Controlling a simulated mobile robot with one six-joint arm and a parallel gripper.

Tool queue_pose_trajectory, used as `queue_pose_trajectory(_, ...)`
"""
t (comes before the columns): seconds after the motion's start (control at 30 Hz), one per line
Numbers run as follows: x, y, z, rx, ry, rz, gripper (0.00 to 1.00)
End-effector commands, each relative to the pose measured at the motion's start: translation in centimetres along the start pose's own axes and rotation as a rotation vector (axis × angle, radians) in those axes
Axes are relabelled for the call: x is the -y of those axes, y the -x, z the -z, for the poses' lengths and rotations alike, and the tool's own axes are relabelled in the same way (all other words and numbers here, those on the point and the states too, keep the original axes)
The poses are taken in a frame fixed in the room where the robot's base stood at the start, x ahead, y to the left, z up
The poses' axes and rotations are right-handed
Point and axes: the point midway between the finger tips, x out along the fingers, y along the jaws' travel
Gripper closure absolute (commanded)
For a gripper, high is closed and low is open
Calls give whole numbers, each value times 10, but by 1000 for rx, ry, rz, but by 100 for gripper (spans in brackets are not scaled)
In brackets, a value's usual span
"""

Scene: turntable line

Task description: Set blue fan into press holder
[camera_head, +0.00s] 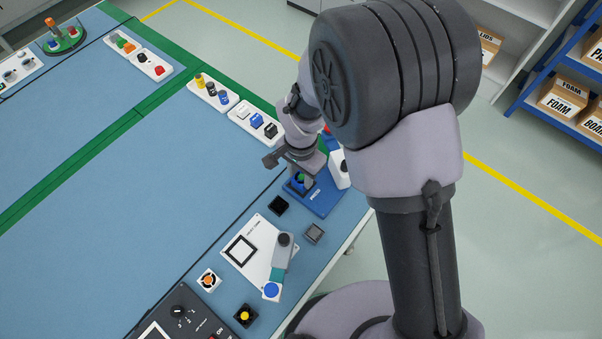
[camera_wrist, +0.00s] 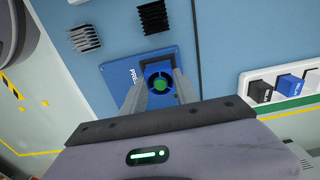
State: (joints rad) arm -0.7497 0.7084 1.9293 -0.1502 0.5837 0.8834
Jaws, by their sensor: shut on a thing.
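The blue fan (camera_wrist: 148,76) has a dark ring and a green hub. It sits between the two fingers of my gripper (camera_wrist: 156,92), which is shut on it. The press holder is on the blue plate marked PRESS (camera_wrist: 120,76), directly beyond the fan in the wrist view. In the head view the plate (camera_head: 322,198) lies near the table's right edge, with my gripper (camera_head: 299,183) pointing down over its left part. The fan hides the holder's seat, and I cannot tell whether the fan touches it.
Black (camera_head: 278,205) and grey (camera_head: 314,233) finned blocks lie close to the plate. A white board (camera_head: 240,272) with a grey-teal arm, a white fan (camera_head: 208,280) and a black fan (camera_head: 245,316) are nearer. White trays (camera_head: 233,116) of parts stand behind.

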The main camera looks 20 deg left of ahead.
Motion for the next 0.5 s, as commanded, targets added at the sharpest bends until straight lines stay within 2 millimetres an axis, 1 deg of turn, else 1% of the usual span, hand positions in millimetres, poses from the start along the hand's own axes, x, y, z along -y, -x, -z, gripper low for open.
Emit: queue_pose_trajectory(0.5,0,-12,0,0,0,0,100)
